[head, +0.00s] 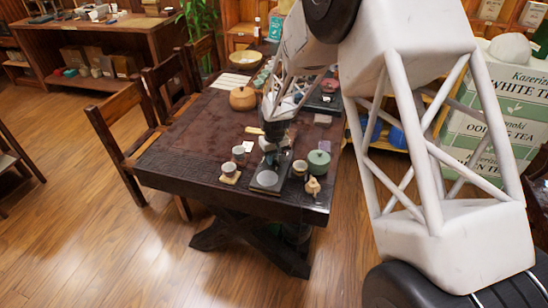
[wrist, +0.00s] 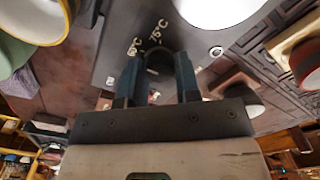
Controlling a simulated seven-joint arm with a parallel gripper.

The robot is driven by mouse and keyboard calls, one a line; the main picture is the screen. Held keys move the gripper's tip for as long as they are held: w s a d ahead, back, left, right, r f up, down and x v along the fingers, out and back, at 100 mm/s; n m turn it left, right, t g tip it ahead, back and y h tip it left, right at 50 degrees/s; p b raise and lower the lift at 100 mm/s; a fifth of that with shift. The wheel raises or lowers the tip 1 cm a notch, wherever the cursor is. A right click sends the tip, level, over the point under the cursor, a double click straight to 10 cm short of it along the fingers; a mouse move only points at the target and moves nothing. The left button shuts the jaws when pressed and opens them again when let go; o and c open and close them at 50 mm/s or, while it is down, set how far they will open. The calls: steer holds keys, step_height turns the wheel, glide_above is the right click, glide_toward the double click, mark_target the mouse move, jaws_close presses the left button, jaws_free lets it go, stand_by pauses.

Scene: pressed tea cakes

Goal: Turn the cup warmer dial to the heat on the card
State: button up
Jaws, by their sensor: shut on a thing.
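The cup warmer (head: 267,181) is a dark slab with a round plate, near the front edge of the table. In the wrist view its dark panel (wrist: 112,58) carries white heat marks; one reads 75°C, and the one to its left looks like 60°C. My gripper (head: 271,152) is down at the warmer's back end. In the wrist view my gripper (wrist: 158,68) has its two fingers on either side of the dark dial (wrist: 156,60), shut on it. The dial's pointer is hard to make out.
Cups (head: 229,168) on wooden coasters stand left of the warmer. A green lidded pot (head: 318,160), a cup (head: 300,168) and a small tan gourd-like piece (head: 313,186) stand close on its right. The table's left middle (head: 195,125) is clear.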

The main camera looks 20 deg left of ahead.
mark_target(274, 158)
steer(key=o, duration=0.9)
steer(key=shift+r, duration=3.95)
